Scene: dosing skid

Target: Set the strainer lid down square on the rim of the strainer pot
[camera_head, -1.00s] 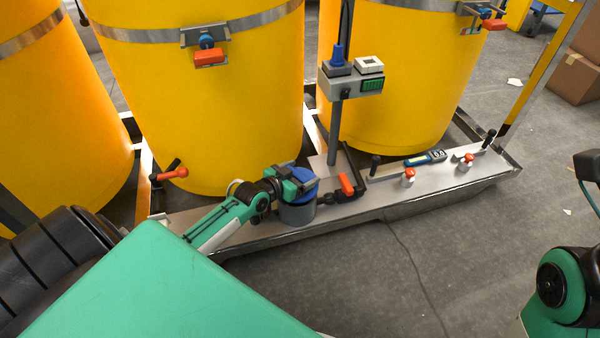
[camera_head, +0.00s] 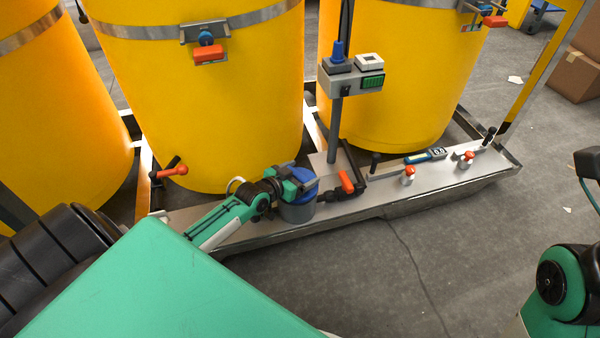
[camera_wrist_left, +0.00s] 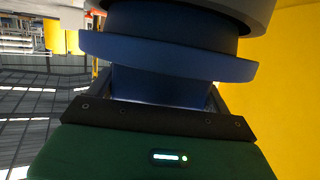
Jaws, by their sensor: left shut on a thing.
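The blue strainer lid (camera_head: 304,190) is at the mouth of the grey strainer pot (camera_head: 298,214) on the skid. My left gripper (camera_head: 297,177) is shut on the lid's raised middle. In the left wrist view the lid's wide flange (camera_wrist_left: 165,57) crosses the picture, with a narrower blue part beyond it. The pot's grey rim (camera_wrist_left: 205,6) shows at the top edge there. The flange stands apart from the rim and looks slightly tilted in that view. How far the narrower part is inside the pot is hidden. My right gripper is out of view.
A pipe with an orange-handled valve (camera_head: 347,183) stands close right of the pot. A post with a meter box (camera_head: 350,82) rises behind it. Large yellow tanks (camera_head: 200,120) stand behind. A blue handheld meter (camera_head: 425,156) lies on the skid's right part.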

